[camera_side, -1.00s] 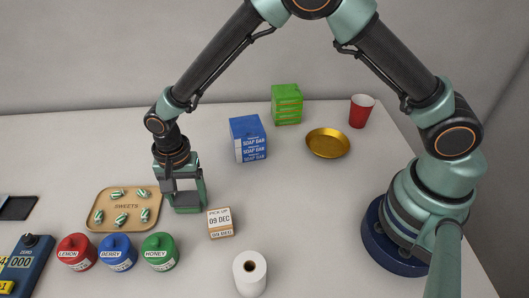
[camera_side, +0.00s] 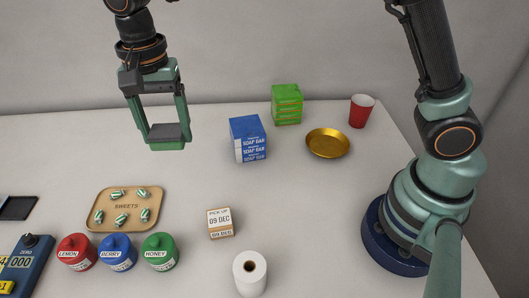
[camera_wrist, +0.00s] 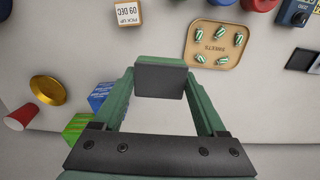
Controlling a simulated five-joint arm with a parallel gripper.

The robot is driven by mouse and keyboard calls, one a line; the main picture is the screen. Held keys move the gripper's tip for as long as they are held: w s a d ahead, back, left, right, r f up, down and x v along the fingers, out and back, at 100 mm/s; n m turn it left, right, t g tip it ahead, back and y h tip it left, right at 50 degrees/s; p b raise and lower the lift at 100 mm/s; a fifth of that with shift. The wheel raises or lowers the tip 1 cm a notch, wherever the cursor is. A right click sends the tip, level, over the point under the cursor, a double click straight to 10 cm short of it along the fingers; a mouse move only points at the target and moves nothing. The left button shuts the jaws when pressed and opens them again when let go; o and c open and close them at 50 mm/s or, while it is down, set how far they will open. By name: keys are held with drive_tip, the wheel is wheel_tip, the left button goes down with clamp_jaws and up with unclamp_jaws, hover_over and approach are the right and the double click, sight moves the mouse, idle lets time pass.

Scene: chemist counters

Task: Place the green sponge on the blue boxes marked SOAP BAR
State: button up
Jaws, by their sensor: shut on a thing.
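My gripper (camera_side: 166,132) is shut on the green sponge (camera_side: 167,146), which has a dark grey top layer. It holds the sponge raised above the counter, left of the blue boxes. In the wrist view the sponge's dark top (camera_wrist: 160,78) shows between the two green fingers. The blue boxes marked SOAP BAR (camera_side: 248,140) stand stacked on the counter, apart from the sponge. In the wrist view the blue boxes (camera_wrist: 99,96) show at the left, partly hidden by a finger.
Green stacked boxes (camera_side: 287,105) stand behind and right of the blue boxes. A gold dish (camera_side: 328,143) and red cup (camera_side: 362,110) are further right. A sweets tray (camera_side: 158,206), several jars (camera_side: 118,254), a date box (camera_side: 220,223) and a paper roll (camera_side: 250,274) lie nearer.

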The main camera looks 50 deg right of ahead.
drive_tip(key=w+d+r, duration=0.2)
drive_tip(key=d+r, duration=0.1)
drive_tip(key=d, duration=0.3)
drive_tip(key=w+d+r, duration=0.1)
drive_tip(key=d+r, duration=0.2)
drive_tip(key=d, duration=0.3)
wheel_tip(320, 180, up, 3)
hover_over(247, 126)
wheel_tip(247, 126, down, 20)
drive_tip(key=shift+w+r, duration=0.1)
drive_tip(key=shift+r, duration=0.1)
drive_tip(key=shift+f, duration=0.1)
drive_tip(key=o, duration=1.3)
drive_tip(key=shift+c, duration=0.2)
wheel_tip(247, 126, up, 11)
drive_tip(key=s+d+r+n+t, duration=0.1)
drive_tip(key=s+r+n+t, duration=0.1)
drive_tip(key=s+n, duration=0.2)
drive_tip(key=s+d+r+n+t, duration=0.1)
drive_tip(key=s+r+n+t, duration=0.2)
drive_tip(key=s, duration=0.7)
drive_tip(key=shift+s+n+t, duration=0.3)
drive_tip(key=shift+n, duration=0.7)
